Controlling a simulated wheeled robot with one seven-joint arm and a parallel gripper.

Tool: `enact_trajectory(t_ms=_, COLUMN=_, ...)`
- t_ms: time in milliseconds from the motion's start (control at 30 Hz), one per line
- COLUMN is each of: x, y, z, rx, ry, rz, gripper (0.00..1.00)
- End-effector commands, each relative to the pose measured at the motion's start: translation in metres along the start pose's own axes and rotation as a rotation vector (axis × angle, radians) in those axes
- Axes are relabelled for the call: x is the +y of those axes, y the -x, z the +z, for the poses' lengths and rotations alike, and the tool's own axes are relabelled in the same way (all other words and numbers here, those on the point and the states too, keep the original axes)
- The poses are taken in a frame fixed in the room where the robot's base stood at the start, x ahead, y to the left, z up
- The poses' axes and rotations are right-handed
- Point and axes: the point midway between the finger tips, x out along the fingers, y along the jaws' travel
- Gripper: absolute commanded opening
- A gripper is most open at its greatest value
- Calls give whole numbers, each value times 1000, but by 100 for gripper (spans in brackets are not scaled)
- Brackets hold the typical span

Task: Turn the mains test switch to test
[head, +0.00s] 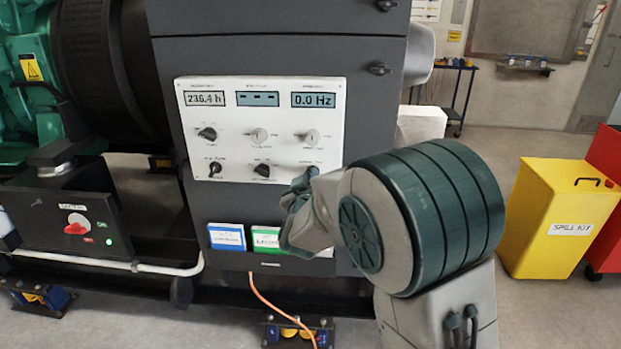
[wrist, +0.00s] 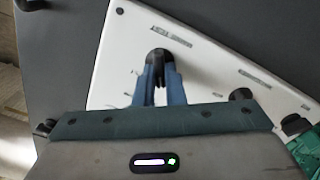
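The white control panel (head: 232,140) is on the front of the dark genset cabinet, with displays above two rows of knobs. The lower right knob, which I take for the mains test switch, is largely hidden behind my gripper (head: 306,180) in the head view. In the wrist view the dark round switch (wrist: 158,56) shows at the tips of my gripper (wrist: 159,75), with its raised bar between the two blue-grey fingers. The fingers look closed on the bar. The label beside it is upside down and blurred, and the pointer's setting is unclear.
Other knobs, such as the lower middle one (head: 262,170), sit close by on the panel. Blue and green cards (head: 266,238) are below. A breaker box with a red switch (head: 77,223) stands at left. A yellow spill kit bin (head: 560,215) stands at right.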

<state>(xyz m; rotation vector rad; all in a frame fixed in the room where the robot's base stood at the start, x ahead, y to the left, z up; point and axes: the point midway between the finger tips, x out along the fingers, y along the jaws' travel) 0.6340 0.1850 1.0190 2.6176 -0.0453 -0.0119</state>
Motion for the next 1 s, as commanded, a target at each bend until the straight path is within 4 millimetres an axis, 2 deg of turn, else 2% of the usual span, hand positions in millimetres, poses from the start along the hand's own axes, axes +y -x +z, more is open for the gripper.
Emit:
enact_trajectory(t_ms=267, x=-1, y=0, z=1, rx=0, ry=-18, rz=0, gripper=0)
enact_trajectory(t_ms=467, x=-1, y=0, z=3, rx=1, ry=-95, rz=0, gripper=0)
enact_trajectory(t_ms=1000, x=0, y=0, z=5, rx=2, ry=-566, rz=0, gripper=0)
